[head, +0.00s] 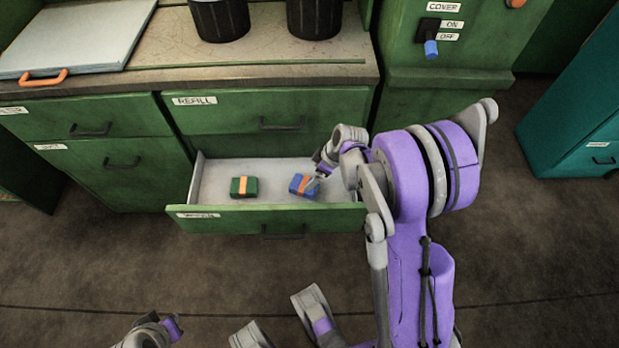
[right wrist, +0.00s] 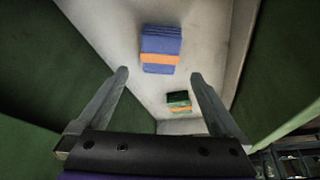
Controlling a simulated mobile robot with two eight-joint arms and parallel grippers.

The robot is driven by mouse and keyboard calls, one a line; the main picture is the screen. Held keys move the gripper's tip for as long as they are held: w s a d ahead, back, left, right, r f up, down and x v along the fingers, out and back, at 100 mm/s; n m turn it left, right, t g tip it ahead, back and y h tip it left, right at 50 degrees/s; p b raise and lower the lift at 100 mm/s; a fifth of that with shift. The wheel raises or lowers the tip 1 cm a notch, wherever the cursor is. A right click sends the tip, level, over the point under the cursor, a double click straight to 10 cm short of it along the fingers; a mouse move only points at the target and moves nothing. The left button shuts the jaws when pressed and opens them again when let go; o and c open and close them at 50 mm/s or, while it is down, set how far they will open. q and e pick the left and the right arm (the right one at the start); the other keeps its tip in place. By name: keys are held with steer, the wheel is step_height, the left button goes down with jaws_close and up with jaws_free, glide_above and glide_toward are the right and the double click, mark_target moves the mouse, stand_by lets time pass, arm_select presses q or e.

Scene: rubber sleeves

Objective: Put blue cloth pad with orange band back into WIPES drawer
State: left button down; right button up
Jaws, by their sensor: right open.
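The blue cloth pad with orange band (head: 298,184) lies on the floor of the open drawer (head: 213,178), in its right half. The label on the drawer front is too blurred to read. My right gripper (head: 316,181) reaches down into the drawer right by the pad. In the right wrist view my right gripper (right wrist: 161,88) is open with nothing between its fingers. The blue pad (right wrist: 161,46) shows there beyond the fingertips, apart from them. Of my left arm only parts show at the bottom edge of the head view; I cannot make out its gripper.
A green pad with an orange band (head: 244,187) lies left of the blue pad in the same drawer; it also shows in the right wrist view (right wrist: 178,101). The REFILL drawer (head: 235,111) above is shut. Dark pots (head: 219,20) stand on the worktop.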

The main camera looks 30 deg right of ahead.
steer(key=s+a+r+m, duration=0.1)
steer(key=s+a+r, duration=0.2)
steer(key=r, duration=0.1)
steer(key=s+a+r+m+h, duration=0.1)
steer(key=s+a+r, duration=0.1)
steer(key=s+r, duration=0.2)
steer(key=s+a+r+m, duration=0.1)
steer(key=s+a+r, duration=0.2)
steer(key=r, duration=0.1)
steer(key=shift+s+a+r+m+h+p, duration=0.15)
steer(key=shift+a+r+m+h+p, duration=0.15)
steer(key=shift+p, duration=0.1)
steer(key=s+a+r+m+h, duration=0.1)
steer(key=s+a+r+m, duration=0.1)
steer(key=s, duration=0.8)
steer(key=shift+a+m+t, duration=0.4)
steer(key=shift+a+m, duration=0.4)
steer(key=shift+a, duration=0.1)
